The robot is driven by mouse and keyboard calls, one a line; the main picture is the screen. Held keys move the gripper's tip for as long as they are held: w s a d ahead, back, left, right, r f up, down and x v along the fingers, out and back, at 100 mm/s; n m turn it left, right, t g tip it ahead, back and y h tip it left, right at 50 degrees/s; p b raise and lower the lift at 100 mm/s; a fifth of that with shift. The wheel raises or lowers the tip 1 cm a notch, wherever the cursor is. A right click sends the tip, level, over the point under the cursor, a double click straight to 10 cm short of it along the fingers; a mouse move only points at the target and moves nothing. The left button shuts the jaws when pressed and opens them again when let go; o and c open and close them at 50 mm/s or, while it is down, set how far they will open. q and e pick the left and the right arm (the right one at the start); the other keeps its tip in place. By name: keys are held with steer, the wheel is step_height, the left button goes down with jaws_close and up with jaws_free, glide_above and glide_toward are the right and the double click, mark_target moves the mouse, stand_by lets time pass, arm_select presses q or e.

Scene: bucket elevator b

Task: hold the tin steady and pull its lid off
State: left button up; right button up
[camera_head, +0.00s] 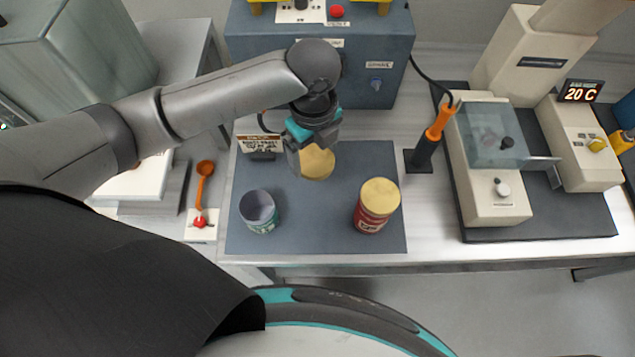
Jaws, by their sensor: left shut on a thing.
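An open tin (259,212) with a green label stands upright on the left of a dark grey mat (310,235); its dark inside shows and no lid is on it. A red tin (369,221) stands upright on the right of the mat, with a gold lid (381,194) on top. My left gripper (305,147) is shut on a second round gold lid (318,163), at the back middle of the mat, apart from both tins. The fingers partly hide the lid's edge. My right gripper is not in view.
A blue-grey box (372,62) stands behind the mat. An orange-handled tool (433,137) stands upright to its right, near a cream machine (487,160). An orange ladle (203,180) is at left. The mat's front middle is clear.

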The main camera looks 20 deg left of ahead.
mark_target(315, 192)
arm_select(q)
step_height(315, 192, down, 14)
steer(key=shift+b, duration=1.15)
steer(key=o, duration=1.2)
steer(key=shift+f, duration=0.15)
step_height(315, 192, up, 12)
steer(key=shift+w+r+p, duration=0.1)
steer(key=shift+r+p, duration=0.1)
steer(key=shift+p, duration=1)
